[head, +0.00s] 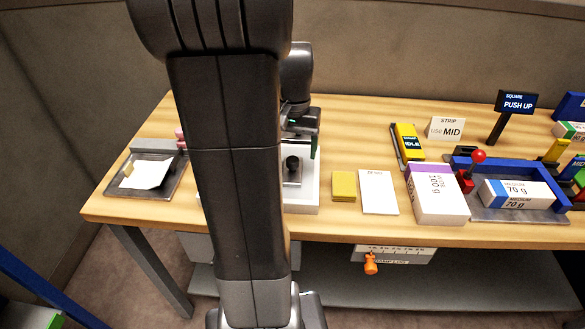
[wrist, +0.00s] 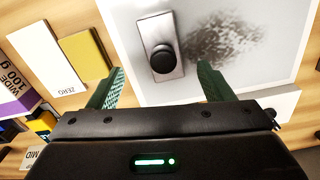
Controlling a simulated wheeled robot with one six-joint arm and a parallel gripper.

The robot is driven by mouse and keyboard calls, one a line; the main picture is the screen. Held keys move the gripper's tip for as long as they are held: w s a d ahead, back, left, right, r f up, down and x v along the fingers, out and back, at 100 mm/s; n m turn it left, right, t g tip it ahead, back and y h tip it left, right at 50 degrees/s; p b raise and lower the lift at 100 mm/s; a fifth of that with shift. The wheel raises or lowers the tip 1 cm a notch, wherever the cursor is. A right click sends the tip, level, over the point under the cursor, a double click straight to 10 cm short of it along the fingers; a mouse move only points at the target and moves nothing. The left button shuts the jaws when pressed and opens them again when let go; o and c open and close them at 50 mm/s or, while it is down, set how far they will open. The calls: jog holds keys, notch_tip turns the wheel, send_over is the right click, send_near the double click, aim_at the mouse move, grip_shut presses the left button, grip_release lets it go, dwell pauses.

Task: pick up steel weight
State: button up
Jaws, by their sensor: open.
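The steel weight (wrist: 178,72), a grey metal block with a black round knob on top, sits on a pale square plate (wrist: 270,60) in the wrist view. In the head view the weight (head: 292,177) shows partly beside my arm. My gripper (wrist: 160,82) is open, with its green fingers apart on the left and right of the weight's near end. Nothing is between the fingers in a grip. In the head view my arm hides most of the gripper.
A dark smudge (wrist: 225,38) marks the plate. Beside it lie a yellow pad (head: 344,186) and a white ZERO card (head: 378,192). A purple-and-white ream (head: 437,195) and a blue-walled tray (head: 515,162) stand further right. A dark tray (head: 165,184) with paper is at left.

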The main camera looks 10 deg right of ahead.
aim_at(293, 159)
jog(key=shift+w+a+f, duration=0.1)
jog(key=shift+f, duration=1.4)
jog(key=shift+w+a+f, duration=0.1)
jog(key=shift+f, duration=1.4)
jog(key=c, duration=1.3)
